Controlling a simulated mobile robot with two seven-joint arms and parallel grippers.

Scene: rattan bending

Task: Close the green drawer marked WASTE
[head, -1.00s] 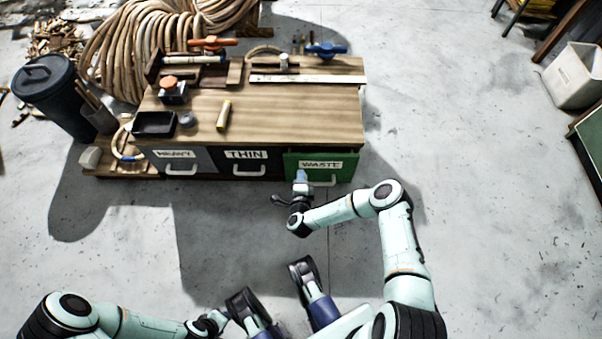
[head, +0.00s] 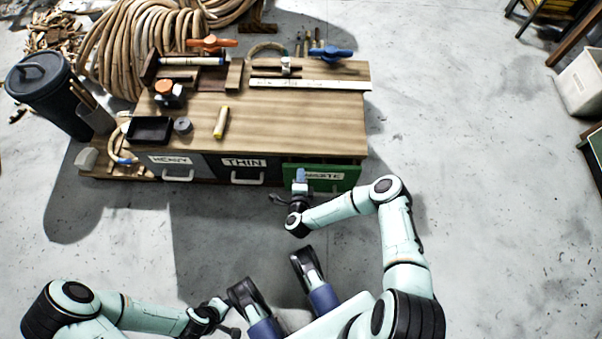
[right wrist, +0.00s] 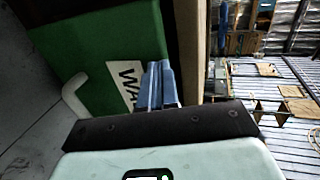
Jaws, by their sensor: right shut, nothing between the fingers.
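The green drawer (head: 345,184) marked WASTE is at the right end of the row under the wooden bench top, with a pale handle. Its front looks about level with the drawers beside it; any small gap is hard to tell. My right gripper (head: 300,175) is shut and empty, its blue fingertips in front of the drawer face, covering part of the label. In the right wrist view, the shut fingers (right wrist: 160,84) overlap the label on the green front (right wrist: 105,48); contact is unclear. My left gripper (head: 222,308) is low in the head view, away from the bench, its fingers unclear.
The HEAVY drawer (head: 176,161) and THIN drawer (head: 243,164) sit left of the green one. The bench top (head: 285,120) holds clamps, a black tray (head: 150,130) and a yellow-ended tube (head: 221,122).

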